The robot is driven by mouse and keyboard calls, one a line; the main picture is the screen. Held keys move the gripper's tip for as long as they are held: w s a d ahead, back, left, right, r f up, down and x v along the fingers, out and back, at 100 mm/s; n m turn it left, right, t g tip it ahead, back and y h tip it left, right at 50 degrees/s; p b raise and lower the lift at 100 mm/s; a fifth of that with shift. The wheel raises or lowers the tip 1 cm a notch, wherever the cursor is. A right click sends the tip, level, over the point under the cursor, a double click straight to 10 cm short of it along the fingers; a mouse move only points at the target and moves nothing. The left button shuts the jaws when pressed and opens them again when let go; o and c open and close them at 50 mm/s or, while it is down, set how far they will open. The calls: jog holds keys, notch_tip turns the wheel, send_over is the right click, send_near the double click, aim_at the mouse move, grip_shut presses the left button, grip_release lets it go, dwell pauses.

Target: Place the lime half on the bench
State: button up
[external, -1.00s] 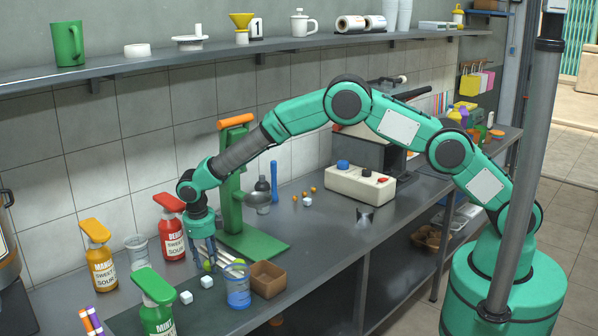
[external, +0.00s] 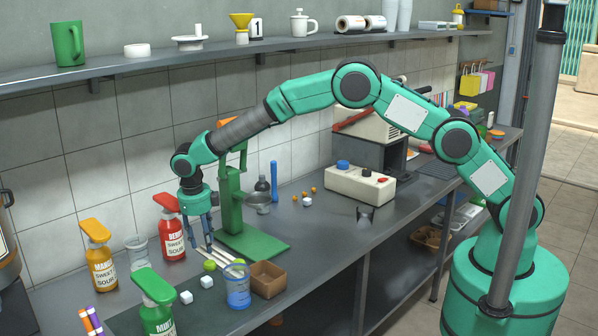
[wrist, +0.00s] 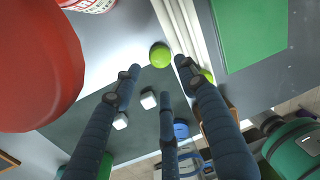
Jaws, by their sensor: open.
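The lime half (external: 210,265), a small round green piece, rests low among the items at the front of the bench (external: 330,222). It also shows in the wrist view (wrist: 160,55), beside the white sticks and at the edge of the dark mat. My gripper (external: 210,246) is above it, with its fingers spread and pointing down. In the wrist view my gripper (wrist: 160,78) is open, with nothing between its fingertips; the lime half lies apart from them. Another yellow-green piece (wrist: 208,75) is partly hidden behind a finger.
White sticks (external: 228,259), white cubes (external: 206,281), a blue cup (external: 238,290) and a brown box (external: 268,279) crowd nearby. The green press (external: 232,200) and red bottle (external: 172,235) stand close behind. The bench is clearer to the right of the press base.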

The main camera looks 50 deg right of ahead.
jog(key=shift+a+r+p, duration=0.15)
jog(key=shift+r, duration=0.8)
jog(key=shift+a+r+p, duration=0.1)
jog(key=shift+r+p, duration=0.05)
jog(key=shift+r, duration=0.8)
